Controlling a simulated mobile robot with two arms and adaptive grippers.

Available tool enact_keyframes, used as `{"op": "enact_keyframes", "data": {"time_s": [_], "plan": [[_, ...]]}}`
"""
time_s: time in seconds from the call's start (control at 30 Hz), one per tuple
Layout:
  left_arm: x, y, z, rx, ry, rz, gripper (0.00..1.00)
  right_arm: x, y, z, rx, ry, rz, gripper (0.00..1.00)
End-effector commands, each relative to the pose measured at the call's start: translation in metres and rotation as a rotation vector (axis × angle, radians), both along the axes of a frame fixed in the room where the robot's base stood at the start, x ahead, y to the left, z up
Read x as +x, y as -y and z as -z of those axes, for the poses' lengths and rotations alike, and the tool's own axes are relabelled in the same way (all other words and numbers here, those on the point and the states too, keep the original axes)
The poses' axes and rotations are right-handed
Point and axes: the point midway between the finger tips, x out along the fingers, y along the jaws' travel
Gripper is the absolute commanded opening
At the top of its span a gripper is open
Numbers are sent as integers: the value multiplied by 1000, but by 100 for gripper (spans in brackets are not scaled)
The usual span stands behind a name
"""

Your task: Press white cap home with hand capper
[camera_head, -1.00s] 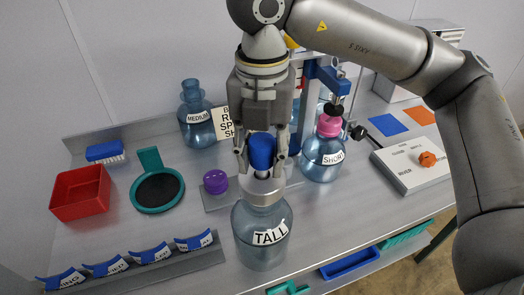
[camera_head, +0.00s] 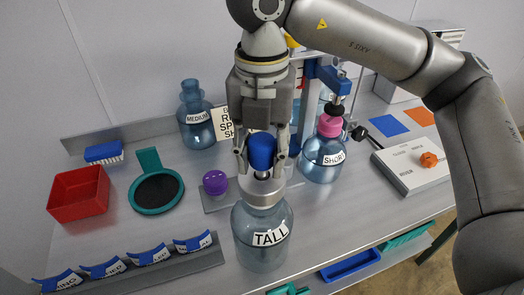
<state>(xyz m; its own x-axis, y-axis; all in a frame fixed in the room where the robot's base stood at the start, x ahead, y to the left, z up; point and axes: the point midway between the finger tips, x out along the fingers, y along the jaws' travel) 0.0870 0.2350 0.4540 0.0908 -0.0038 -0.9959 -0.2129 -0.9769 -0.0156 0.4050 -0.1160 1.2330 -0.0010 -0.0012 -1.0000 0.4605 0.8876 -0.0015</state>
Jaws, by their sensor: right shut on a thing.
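The TALL jug (camera_head: 262,246) stands upright at the front middle of the bench, clear blue with a white label. The hand capper, with a blue handle (camera_head: 262,150) and a wide grey metal bell (camera_head: 262,193), is upright over the jug's mouth and appears to rest on it. My right gripper (camera_head: 262,162) points down from above and is shut on the capper's blue handle, a finger on each side. The white cap is not visible; the bell hides the jug's mouth. My left gripper is not in view.
The SHORT jug (camera_head: 323,160), under a press with a pink part (camera_head: 330,126), stands close on the right. The MEDIUM jug (camera_head: 195,125) is behind left. A purple cap (camera_head: 215,182) sits left of the capper. A red bin (camera_head: 78,205) and a label rack (camera_head: 180,262) are farther left.

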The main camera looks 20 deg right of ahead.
Motion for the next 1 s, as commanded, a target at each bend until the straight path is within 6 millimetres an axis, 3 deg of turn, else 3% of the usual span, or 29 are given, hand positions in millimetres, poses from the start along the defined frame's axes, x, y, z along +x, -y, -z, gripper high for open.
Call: {"op": "enact_keyframes", "data": {"time_s": [1.0], "plan": [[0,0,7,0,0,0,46,0,0,1,0,1,0,7]]}}
